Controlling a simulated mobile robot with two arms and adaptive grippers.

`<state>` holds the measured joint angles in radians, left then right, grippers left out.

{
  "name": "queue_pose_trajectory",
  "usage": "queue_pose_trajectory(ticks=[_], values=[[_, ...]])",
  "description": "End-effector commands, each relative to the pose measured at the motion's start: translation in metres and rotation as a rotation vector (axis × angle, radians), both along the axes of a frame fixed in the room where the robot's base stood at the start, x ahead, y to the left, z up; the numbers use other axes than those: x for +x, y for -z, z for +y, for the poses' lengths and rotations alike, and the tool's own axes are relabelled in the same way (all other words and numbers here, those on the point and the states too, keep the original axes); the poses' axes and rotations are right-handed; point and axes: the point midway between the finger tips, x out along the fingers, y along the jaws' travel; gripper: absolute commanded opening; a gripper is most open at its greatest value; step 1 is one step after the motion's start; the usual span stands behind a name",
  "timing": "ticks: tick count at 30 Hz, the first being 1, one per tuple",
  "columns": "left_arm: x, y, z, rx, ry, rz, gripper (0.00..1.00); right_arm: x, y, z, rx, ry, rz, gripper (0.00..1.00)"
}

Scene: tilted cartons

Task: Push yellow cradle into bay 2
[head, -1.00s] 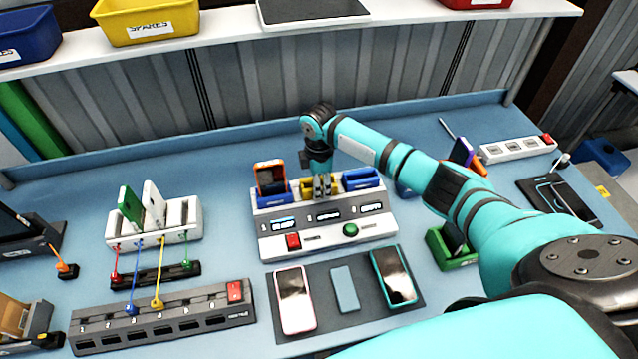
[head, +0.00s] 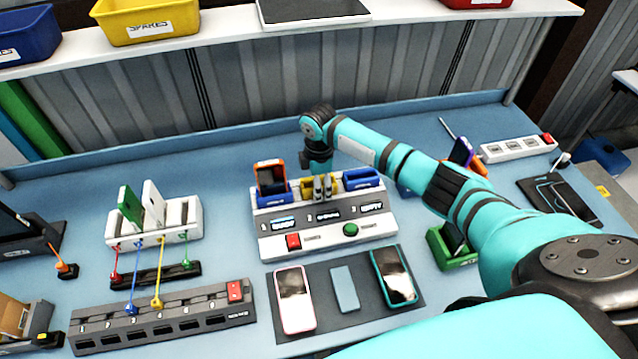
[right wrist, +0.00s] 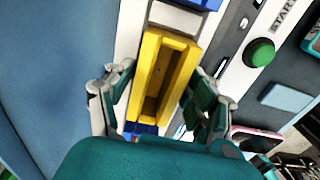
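The white dock (head: 270,243) stands mid-table with three numbered bays and small displays. The yellow cradle (head: 306,188) is at the middle bay, numbered 2, partly hidden by my right gripper (head: 323,196). In the right wrist view the yellow cradle (right wrist: 150,62) is an empty, open-topped tray. The fingers of my right gripper (right wrist: 163,72) are apart, one on each side of the cradle; I cannot tell whether they touch it. How deep the cradle sits in the bay is unclear. My left gripper is not in view.
Blue cradles flank the yellow one; the left holds an orange phone (head: 270,177), the right (head: 361,180) looks empty. A red button (head: 293,242) and green button (head: 350,230) are on the dock's front. A dark mat (head: 325,315) with phones lies before it.

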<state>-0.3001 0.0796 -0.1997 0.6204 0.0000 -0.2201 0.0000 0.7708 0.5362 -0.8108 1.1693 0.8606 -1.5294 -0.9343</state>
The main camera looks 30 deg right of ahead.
Motion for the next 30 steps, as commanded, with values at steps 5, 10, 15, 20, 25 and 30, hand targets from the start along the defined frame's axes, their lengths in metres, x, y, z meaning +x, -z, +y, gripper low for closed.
queue_pose_trajectory(ticks=[5, 10, 15, 20, 25, 30], values=[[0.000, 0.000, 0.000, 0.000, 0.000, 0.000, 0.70, -0.001, 0.002, 0.000, -0.001, 0.000, 0.004, 0.70], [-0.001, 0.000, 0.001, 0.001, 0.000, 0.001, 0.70, -0.001, 0.001, 0.000, -0.001, 0.000, 0.002, 0.70], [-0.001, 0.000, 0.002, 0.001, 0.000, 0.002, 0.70, 0.001, -0.014, 0.000, 0.000, -0.001, -0.002, 0.70], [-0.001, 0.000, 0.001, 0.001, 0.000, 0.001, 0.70, 0.002, -0.046, 0.000, -0.001, 0.000, -0.006, 0.70], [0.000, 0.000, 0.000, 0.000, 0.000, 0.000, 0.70, 0.001, -0.082, 0.000, 0.000, 0.000, -0.004, 0.70], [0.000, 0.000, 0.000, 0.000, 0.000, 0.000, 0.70, 0.001, -0.108, 0.000, 0.000, 0.000, -0.001, 0.70]])
